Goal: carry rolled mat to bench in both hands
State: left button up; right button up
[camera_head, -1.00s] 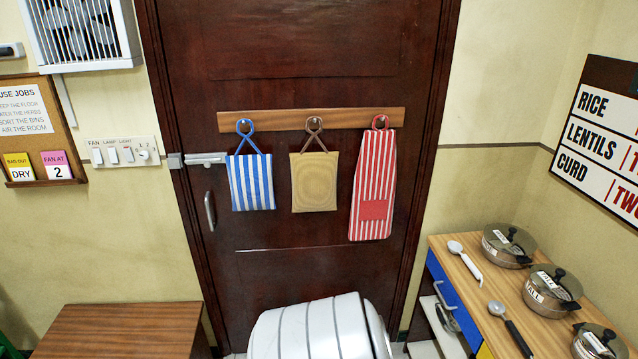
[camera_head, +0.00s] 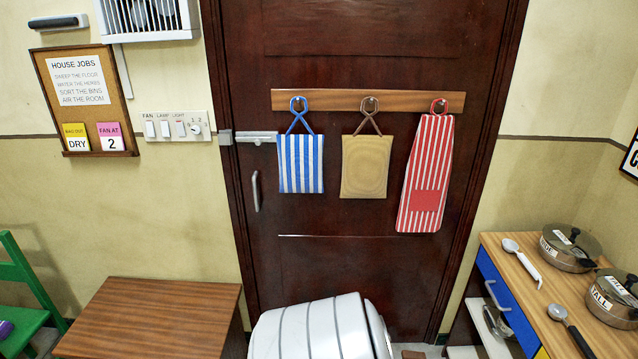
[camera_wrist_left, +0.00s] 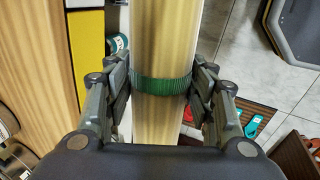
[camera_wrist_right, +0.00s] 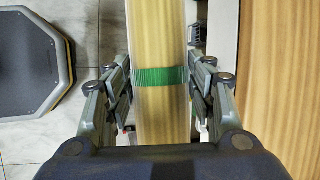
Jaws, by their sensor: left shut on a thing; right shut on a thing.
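The rolled mat is a straw-coloured roll with green bands. It shows in the left wrist view (camera_wrist_left: 162,30) and in the right wrist view (camera_wrist_right: 158,30). My left gripper (camera_wrist_left: 161,82) is shut on the mat, with a finger on each side at a green band. My right gripper (camera_wrist_right: 160,78) is shut on it in the same way at a green band. The brown wooden bench (camera_head: 155,315) stands at the lower left of the head view, and its visible top is bare. The mat and both grippers are out of the head view.
A green chair (camera_head: 25,290) stands left of the bench. A counter (camera_head: 515,270) with pots and ladles is at the right. Ahead is a dark door (camera_head: 350,265) with hanging cloths. Wooden surfaces run beside the mat in the left wrist view (camera_wrist_left: 30,60) and right wrist view (camera_wrist_right: 280,90).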

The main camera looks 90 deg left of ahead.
aim_at(154, 316)
jog(key=u, duration=2.35)
jog(key=i+j+u, duration=0.15)
jog(key=j, duration=0.25)
jog(key=i+j+u, duration=0.15)
jog(key=j, duration=0.25)
jog(key=j+u, duration=0.15)
jog(key=j, duration=0.25)
jog(key=i+j, duration=0.15)
jog(key=j, duration=0.25)
jog(key=i+j, duration=0.2)
jog(key=j, duration=0.15)
jog(key=i+j, duration=0.15)
jog(key=j, duration=0.25)
jog(key=i+j, duration=0.15)
jog(key=j, duration=0.25)
jog(key=i+j, duration=0.2)
jog(key=j, duration=0.2)
